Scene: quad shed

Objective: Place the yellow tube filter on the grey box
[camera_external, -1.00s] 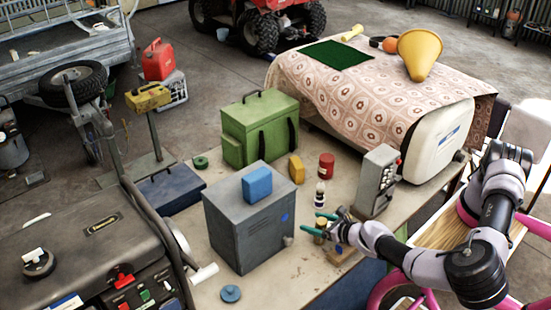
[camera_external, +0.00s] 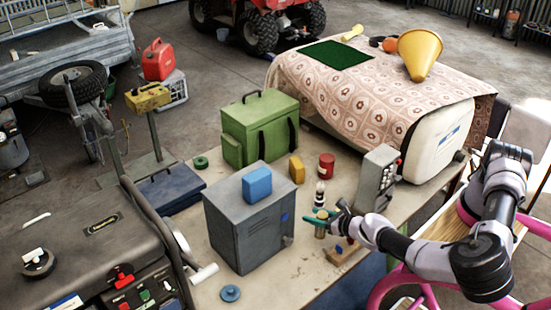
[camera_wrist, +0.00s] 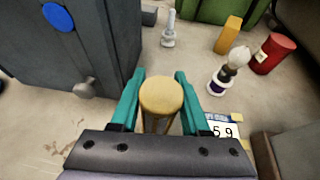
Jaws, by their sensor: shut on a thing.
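The yellow tube filter (camera_wrist: 161,98) is a short yellow-tan cylinder held upright between the teal fingers of my gripper (camera_wrist: 160,100). In the external view the filter (camera_external: 321,226) and my gripper (camera_external: 322,218) are to the right of the grey box, apart from it and below its top. The grey box (camera_external: 240,237) is a tall cabinet on the workbench, with a blue block (camera_external: 257,185) on its top. In the wrist view the grey box (camera_wrist: 45,50) stands at the left, with its knob near my left finger. The filter's lower end is partly hidden.
A small wooden stand (camera_external: 342,252) lies below my gripper. A shaving brush (camera_wrist: 228,72), a red can (camera_wrist: 272,54) and a yellow block (camera_wrist: 228,35) stand beyond it. A grey keypad device (camera_external: 375,182) stands to the right. A green box (camera_external: 250,125) is behind.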

